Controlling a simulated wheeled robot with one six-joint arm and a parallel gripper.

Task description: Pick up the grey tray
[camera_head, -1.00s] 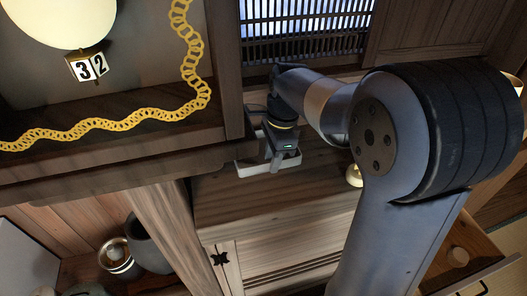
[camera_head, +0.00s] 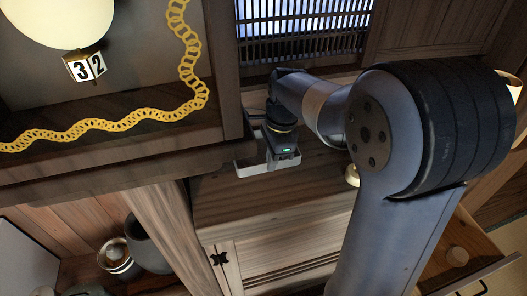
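The grey tray (camera_head: 252,169) sits on top of the wooden cabinet, close to the post of the shelf on its left. Its near rim and left corner show; my arm and gripper hide much of the rest. My gripper (camera_head: 281,160) points down at the tray's right part, its body over or against the rim. The fingertips are hidden, so I cannot tell whether they are open or closed on the tray.
A small brass-coloured object (camera_head: 352,176) stands on the cabinet top right of the tray, partly behind my arm. The shelf on the left holds a yellow paper chain (camera_head: 100,127), a number block (camera_head: 86,67) and a round lamp (camera_head: 62,18). An open drawer (camera_head: 457,256) is at lower right.

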